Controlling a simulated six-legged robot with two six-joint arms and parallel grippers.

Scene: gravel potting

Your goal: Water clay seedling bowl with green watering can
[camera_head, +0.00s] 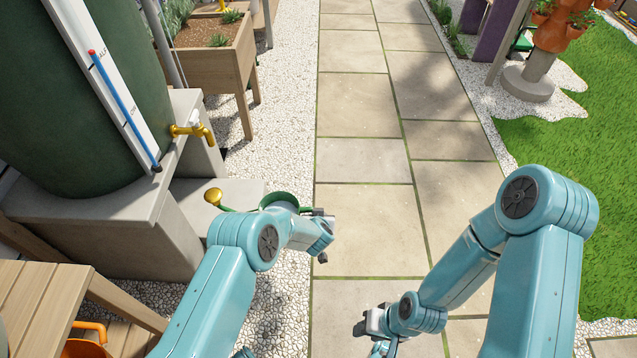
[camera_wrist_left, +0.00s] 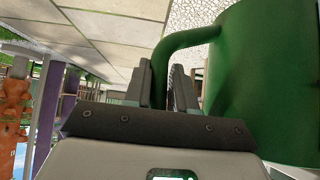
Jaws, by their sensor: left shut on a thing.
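The green watering can (camera_head: 279,199) is mostly hidden behind my left arm in the head view. Its green rim and yellow rose (camera_head: 213,196) show, with the rose pointing left. My left gripper (camera_head: 322,222) is at the can's right side. In the left wrist view the jaws (camera_wrist_left: 166,88) are shut on the can's curved handle (camera_wrist_left: 178,42), and the green body (camera_wrist_left: 268,80) fills the right side. My right gripper (camera_head: 372,324) is low over the path, apart from the can; its jaws are too small to read. I cannot make out a clay seedling bowl.
A dark green rain barrel (camera_head: 60,120) with a yellow tap (camera_head: 195,130) stands on a concrete base at left. A wooden planter (camera_head: 222,62) is behind it. A slatted wooden table (camera_head: 40,300) and an orange object (camera_head: 85,346) are at lower left. The paved path (camera_head: 360,160) is clear.

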